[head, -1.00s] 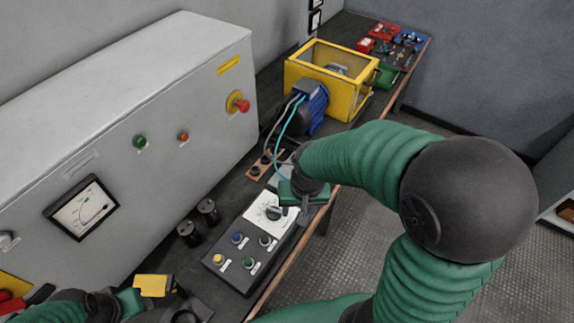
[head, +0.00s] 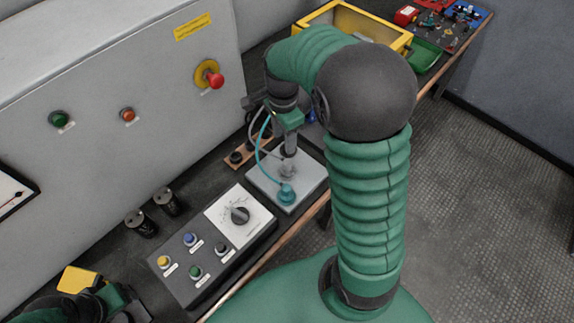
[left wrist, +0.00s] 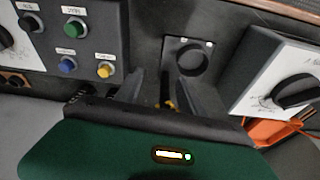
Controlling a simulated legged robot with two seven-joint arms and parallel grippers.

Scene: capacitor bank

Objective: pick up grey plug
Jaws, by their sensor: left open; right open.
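The grey plug (head: 288,171) stands on a grey plate on the bench in the head view, with a grey cable looping up behind it. A teal plug (head: 287,193) with a teal cable stands just in front of it on the same plate. My right gripper (head: 290,151) points down directly above the grey plug, its jaws open. I cannot tell whether its fingertips reach around the plug. My left gripper (left wrist: 163,95) is open and empty in the left wrist view. It is partly cut off at the lower left of the head view.
A control box with buttons and a dial (head: 194,270) sits in front of the plate (head: 310,188). Two black cylinders (head: 142,223) stand left of it. A large grey cabinet (head: 90,60) walls the left side. A yellow-framed box (head: 395,36) stands behind the right arm.

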